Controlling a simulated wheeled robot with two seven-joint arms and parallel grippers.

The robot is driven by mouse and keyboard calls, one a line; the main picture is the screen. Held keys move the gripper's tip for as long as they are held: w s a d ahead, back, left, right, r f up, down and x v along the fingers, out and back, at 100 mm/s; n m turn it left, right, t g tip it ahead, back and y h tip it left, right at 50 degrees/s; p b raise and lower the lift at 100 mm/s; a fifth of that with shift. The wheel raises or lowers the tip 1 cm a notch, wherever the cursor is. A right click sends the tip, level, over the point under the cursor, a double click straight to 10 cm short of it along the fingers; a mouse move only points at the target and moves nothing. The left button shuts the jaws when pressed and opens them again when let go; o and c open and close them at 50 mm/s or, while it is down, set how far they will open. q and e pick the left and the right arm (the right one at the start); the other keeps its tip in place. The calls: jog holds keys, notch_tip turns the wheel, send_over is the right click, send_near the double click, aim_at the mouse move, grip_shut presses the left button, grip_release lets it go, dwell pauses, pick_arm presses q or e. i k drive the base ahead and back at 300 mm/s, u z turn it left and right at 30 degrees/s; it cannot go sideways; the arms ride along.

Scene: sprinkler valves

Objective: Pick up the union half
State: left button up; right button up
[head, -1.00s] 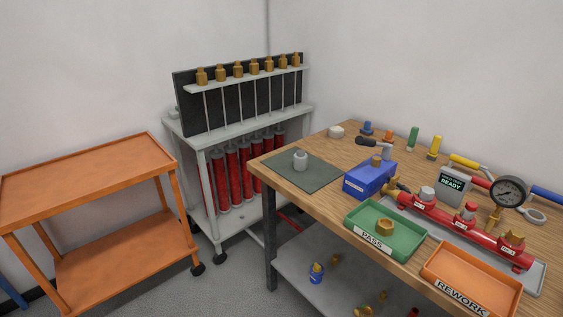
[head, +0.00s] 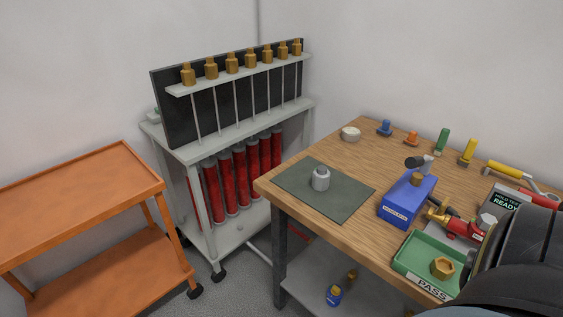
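No part is labelled as the union half, and I cannot tell for certain which one it is. A brass hex piece (head: 443,268) lies in the green PASS tray (head: 409,259). A small grey cylindrical fitting (head: 320,179) stands upright on the dark green mat (head: 345,200) at the table's left corner. Another brass piece (head: 417,179) sits at the blue box (head: 408,202). A dark rounded part of my own arm fills the lower right and hides much of the table there. Neither gripper shows.
The wooden table (head: 292,165) carries a red pipe assembly (head: 462,226), partly hidden, and several coloured tools along the back. A grey rack (head: 180,150) with brass sprinklers and red cylinders stands behind left. An orange cart (head: 80,181) is at the left.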

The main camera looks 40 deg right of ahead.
aim_at(321, 176)
jog(key=z, duration=0.45)
jog(key=i, duration=0.95)
jog(key=z, duration=0.75)
